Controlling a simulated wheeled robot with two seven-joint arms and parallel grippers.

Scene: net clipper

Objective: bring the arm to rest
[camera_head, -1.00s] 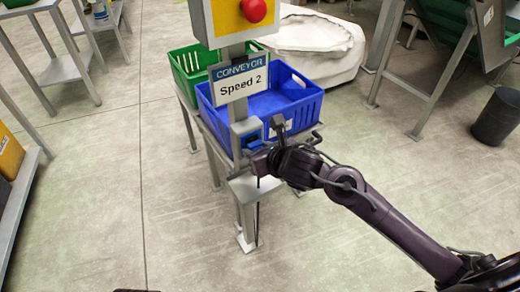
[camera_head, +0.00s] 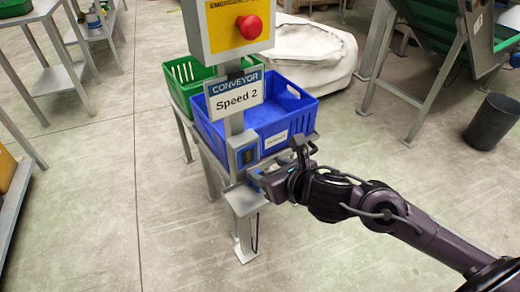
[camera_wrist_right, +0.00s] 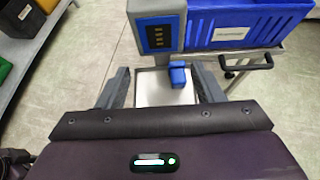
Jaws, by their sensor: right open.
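My right gripper (camera_head: 262,181) is open, beside the conveyor post and just above its small grey shelf (camera_head: 245,201). In the right wrist view the gripper (camera_wrist_right: 165,86) has its two fingers spread wide, with the pale shelf top (camera_wrist_right: 150,97) showing below them. A small blue piece (camera_wrist_right: 177,75) shows between the fingers, apart from both; I cannot tell whether it stands on the shelf or is fixed to the post. A grey box with a blue-framed panel (camera_head: 247,154) is on the post, just beyond the gripper. My left gripper is not in view.
A blue crate (camera_head: 285,112) and a green crate (camera_head: 187,75) stand on a stand behind the post. Above are a "Speed 2" sign (camera_head: 235,98) and a red emergency button (camera_head: 249,26). A dark bin (camera_head: 492,121) stands at right. The floor in front is clear.

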